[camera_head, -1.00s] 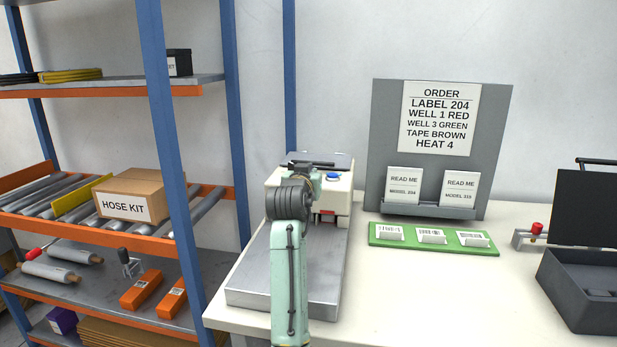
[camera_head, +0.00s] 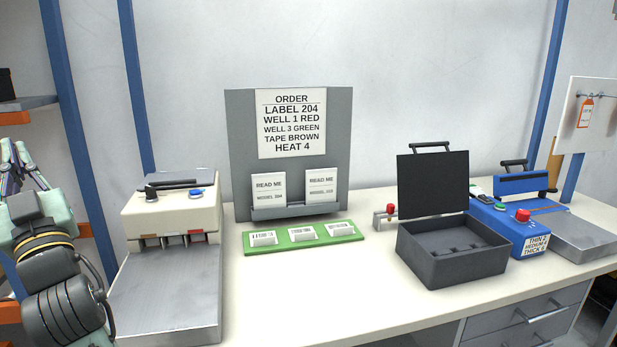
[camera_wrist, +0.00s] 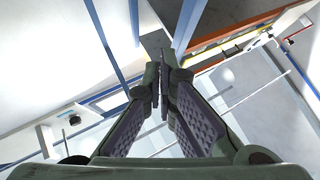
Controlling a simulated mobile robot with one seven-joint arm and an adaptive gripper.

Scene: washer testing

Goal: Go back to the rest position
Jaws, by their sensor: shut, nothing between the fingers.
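My gripper (camera_head: 14,160) shows at the left edge of the head view, raised on my folded arm and pointing upward, in front of the shelf rack. In the wrist view its two fingers (camera_wrist: 161,80) come together at the tips, shut with nothing between them. It touches no object that I can see. The wrist view looks up past the fingers at the wall, blue posts and shelving.
The bench holds a cream machine with a metal plate (camera_head: 170,290), a grey order board (camera_head: 235,150), a green label tray (camera_head: 350,238), an open dark case (camera_head: 440,262) and a blue machine (camera_head: 525,238). The rack's blue post (camera_head: 65,100) stands close to my arm.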

